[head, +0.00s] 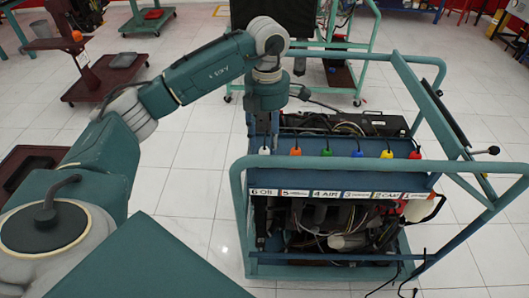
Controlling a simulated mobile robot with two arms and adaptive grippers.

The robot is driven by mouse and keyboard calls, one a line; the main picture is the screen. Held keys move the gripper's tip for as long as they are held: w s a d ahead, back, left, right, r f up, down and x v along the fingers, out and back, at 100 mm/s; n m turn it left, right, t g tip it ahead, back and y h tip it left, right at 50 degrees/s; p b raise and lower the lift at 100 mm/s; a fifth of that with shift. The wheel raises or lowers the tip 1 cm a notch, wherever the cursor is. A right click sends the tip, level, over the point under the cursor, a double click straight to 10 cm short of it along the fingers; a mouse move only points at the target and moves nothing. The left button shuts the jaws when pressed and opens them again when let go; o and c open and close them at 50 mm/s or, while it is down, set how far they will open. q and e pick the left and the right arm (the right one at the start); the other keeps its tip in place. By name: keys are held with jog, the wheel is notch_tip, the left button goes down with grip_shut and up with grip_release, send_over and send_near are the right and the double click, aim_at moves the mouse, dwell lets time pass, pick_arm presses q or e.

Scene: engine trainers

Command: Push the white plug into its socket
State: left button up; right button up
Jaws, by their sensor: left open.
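The white plug (264,151) is at the left end of a row of coloured plugs on the blue panel of the engine trainer (330,181). My left gripper (263,143) points straight down at the white plug, with its fingertips at or just above it. It is open; whether the fingers touch the plug cannot be told at this size. The socket under the white plug is hidden. My right gripper is out of view.
Orange (295,151), green (327,152), blue (358,153), yellow (387,154) and red (415,154) plugs stand to the right along the panel. The trainer's teal tube frame (238,205) surrounds the engine. A lever with a black knob (493,150) sticks out at right. Tiled floor lies around it.

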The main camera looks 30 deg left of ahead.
aim_at(264, 149)
pick_arm(q)
jog(key=shift+f, duration=0.1)
jog(key=shift+s+a+f+p, duration=0.1)
jog(key=shift+f+p, duration=0.25)
jog(key=f, duration=0.1)
jog(key=f+p, duration=0.1)
jog(key=f, duration=0.1)
jog(key=shift+s+a+f, duration=0.1)
jog(key=shift+a+f, duration=0.1)
jog(key=shift+f, duration=0.1)
jog(key=shift+f+p, duration=0.3)
jog(key=shift+f, duration=0.1)
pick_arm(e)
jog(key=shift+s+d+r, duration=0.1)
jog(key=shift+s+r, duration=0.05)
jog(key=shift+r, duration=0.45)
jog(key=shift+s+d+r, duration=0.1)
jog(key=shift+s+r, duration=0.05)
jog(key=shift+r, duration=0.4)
pick_arm(q)
grip_shut()
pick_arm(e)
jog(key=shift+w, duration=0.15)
